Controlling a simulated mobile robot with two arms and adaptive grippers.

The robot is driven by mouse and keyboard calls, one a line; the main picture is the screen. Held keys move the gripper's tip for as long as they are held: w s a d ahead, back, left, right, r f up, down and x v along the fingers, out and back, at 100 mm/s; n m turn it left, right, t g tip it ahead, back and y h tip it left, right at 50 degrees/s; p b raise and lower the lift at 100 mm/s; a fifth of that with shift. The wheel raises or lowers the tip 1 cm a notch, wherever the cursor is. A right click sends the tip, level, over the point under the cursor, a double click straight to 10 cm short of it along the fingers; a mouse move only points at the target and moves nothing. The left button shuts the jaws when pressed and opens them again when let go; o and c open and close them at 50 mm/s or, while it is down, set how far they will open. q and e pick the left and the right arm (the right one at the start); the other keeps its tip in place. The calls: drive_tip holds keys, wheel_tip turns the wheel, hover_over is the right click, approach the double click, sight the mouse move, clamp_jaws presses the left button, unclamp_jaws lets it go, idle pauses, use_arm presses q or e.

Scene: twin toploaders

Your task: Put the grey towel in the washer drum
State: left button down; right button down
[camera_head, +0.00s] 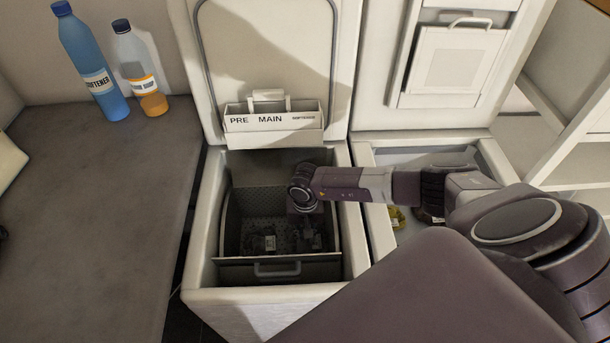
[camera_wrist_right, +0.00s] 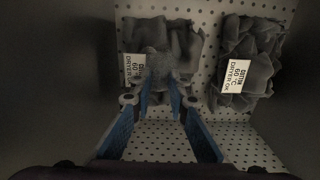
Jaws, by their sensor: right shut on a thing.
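My right gripper (camera_head: 303,207) reaches down into the open washer drum (camera_head: 232,222) in the head view. In the right wrist view the right gripper (camera_wrist_right: 162,88) has its blue-padded fingers closed on a crumpled grey towel (camera_wrist_right: 183,42) with a white care label. This towel is inside the drum, close to the perforated drum wall; I cannot tell whether it touches it. A second crumpled grey cloth (camera_wrist_right: 257,45), also labelled, lies to the right in that view. In the head view the cloths are small and dark, partly hidden by my wrist. My left gripper is not in view.
A detergent drawer (camera_head: 272,122) marked PRE and MAIN sits on the raised lid. The second toploader (camera_head: 375,235), right, is open with a yellow item (camera_head: 396,217) inside. A blue softener bottle (camera_head: 90,62) and an orange-filled bottle (camera_head: 140,70) stand on the left counter (camera_head: 90,210).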

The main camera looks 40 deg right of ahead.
drive_tip(key=c, duration=1.8)
unclamp_jaws()
drive_tip(key=shift+f, duration=0.1)
drive_tip(key=shift+c, duration=0.2)
wheel_tip(320, 180, up, 12)
drive_tip(key=shift+r+b, duration=0.2)
drive_tip(key=shift+b, duration=0.15)
